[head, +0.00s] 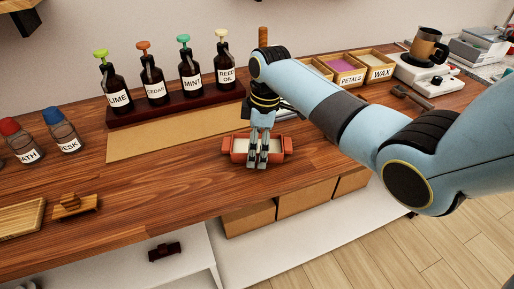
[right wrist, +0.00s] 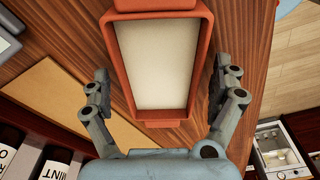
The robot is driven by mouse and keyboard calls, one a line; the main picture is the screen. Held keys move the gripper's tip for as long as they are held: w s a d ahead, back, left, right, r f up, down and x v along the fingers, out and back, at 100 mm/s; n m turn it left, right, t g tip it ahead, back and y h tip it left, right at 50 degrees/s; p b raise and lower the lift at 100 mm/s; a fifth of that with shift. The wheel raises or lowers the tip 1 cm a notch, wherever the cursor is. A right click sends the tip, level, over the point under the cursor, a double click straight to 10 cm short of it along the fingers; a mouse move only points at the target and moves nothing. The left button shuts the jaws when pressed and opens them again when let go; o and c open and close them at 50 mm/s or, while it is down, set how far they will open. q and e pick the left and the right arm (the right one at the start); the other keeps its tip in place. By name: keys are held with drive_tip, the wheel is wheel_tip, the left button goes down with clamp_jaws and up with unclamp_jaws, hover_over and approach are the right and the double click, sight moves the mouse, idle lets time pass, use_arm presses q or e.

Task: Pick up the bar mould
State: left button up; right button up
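The bar mould (head: 237,157) is an orange-red tray with side handles and a cream filling, lying on the wooden counter near its front edge. In the right wrist view the mould (right wrist: 201,50) fills the upper middle. My right gripper (head: 257,162) comes down over the mould in the head view and hides part of it. In the right wrist view the gripper (right wrist: 161,78) is open, one finger on each side of the mould, with a visible gap on both sides. My left gripper is not in view.
A dark rack (head: 180,106) with several labelled dropper bottles stands behind a tan board (head: 150,138). Petals and wax boxes (head: 380,65) and a mug (head: 427,45) on a white device (head: 425,75) are at the back right. Shaker bottles (head: 61,130) stand at left.

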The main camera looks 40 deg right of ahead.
drive_tip(key=c, duration=1.3)
drive_tip(key=shift+o, duration=0.2)
drive_tip(key=shift+r, duration=0.2)
drive_tip(key=shift+d+r, duration=0.1)
drive_tip(key=shift+r, duration=1.8)
drive_tip(key=shift+w+d+r+b, duration=0.1)
drive_tip(key=shift+d+r+b, duration=0.35)
drive_tip(key=shift+d+r, duration=1.1)
drive_tip(key=shift+w+d+r+b, duration=0.15)
drive_tip(key=shift+d+r+b, duration=0.45)
drive_tip(key=shift+d, duration=1.65)
drive_tip(key=shift+w+d+r+b, duration=0.1)
drive_tip(key=shift+d+r+b, duration=0.2)
drive_tip(key=shift+d+r, duration=1.3)
drive_tip(key=shift+d+f, duration=0.3)
drive_tip(key=shift+d, duration=0.05)
